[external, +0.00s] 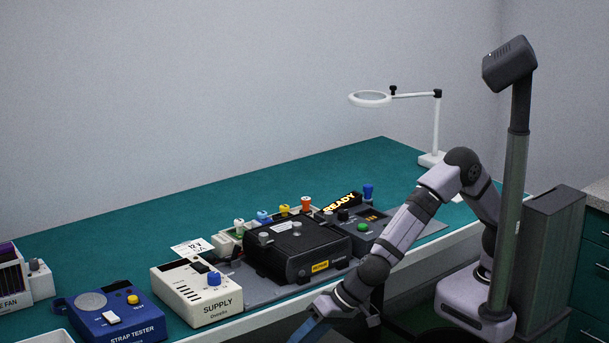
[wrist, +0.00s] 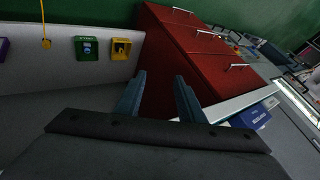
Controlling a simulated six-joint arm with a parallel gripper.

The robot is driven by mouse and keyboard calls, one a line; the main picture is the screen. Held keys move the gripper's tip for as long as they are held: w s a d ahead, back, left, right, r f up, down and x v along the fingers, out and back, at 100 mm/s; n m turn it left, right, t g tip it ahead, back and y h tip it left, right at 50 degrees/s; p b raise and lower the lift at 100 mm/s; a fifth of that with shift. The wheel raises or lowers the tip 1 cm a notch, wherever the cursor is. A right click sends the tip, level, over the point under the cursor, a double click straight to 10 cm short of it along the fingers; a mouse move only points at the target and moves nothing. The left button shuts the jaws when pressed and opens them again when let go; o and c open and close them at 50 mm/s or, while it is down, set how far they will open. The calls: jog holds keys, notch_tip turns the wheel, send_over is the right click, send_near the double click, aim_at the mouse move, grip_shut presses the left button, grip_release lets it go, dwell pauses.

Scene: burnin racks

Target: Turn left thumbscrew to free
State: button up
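A black box unit (external: 285,262) with a yellow label sits on the bench among the instruments. Small grey knobs show on its top, a left one (external: 264,238) and another (external: 297,229). Which part is the left thumbscrew cannot be told at this size. My gripper (external: 312,331) is low in front of the bench edge, away from the box, partly cut off by the frame. In the wrist view my gripper (wrist: 161,88) has its two blue-grey fingers apart with nothing between them. The black box and its knobs cannot be made out in the wrist view.
A white SUPPLY box (external: 196,290) and a blue STRAP TESTER (external: 115,315) stand left of the black unit. A READY sign (external: 342,202) and a control box with a green button (external: 364,228) stand right. A magnifier lamp (external: 437,125) stands behind. A red cabinet (wrist: 190,55) fills the wrist view's middle.

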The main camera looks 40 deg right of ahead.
jog(key=w+a+r+t+y+p, duration=0.1)
jog(key=w+a+r+p, duration=0.15)
jog(key=r, duration=0.65)
jog(key=w+a+r+t+y+p, duration=0.1)
jog(key=w+a+r+t+p, duration=0.2)
jog(key=r, duration=0.5)
jog(key=w+a+r+y+p, duration=0.1)
jog(key=w+a+r, duration=0.3)
jog(key=r, duration=0.5)
jog(key=n+t+h+b, duration=0.1)
jog(key=t+h, duration=0.3)
jog(key=h, duration=0.2)
send_near(264, 234)
jog(key=shift+w+a+f, duration=0.1)
jog(key=shift+a+f, duration=0.05)
jog(key=shift+a, duration=0.3)
jog(key=shift+w+a+f, duration=0.1)
jog(key=shift+a+f, duration=0.05)
jog(key=shift+a, duration=0.25)
jog(key=shift+d+t+h, duration=0.3)
jog(key=shift+d, duration=0.25)
jog(key=shift+p+x, duration=1.05)
jog(key=shift+x, duration=1.6)
jog(key=shift+p+x, duration=0.3)
jog(key=shift+x, duration=0.75)
jog(key=shift+c, duration=0.5)
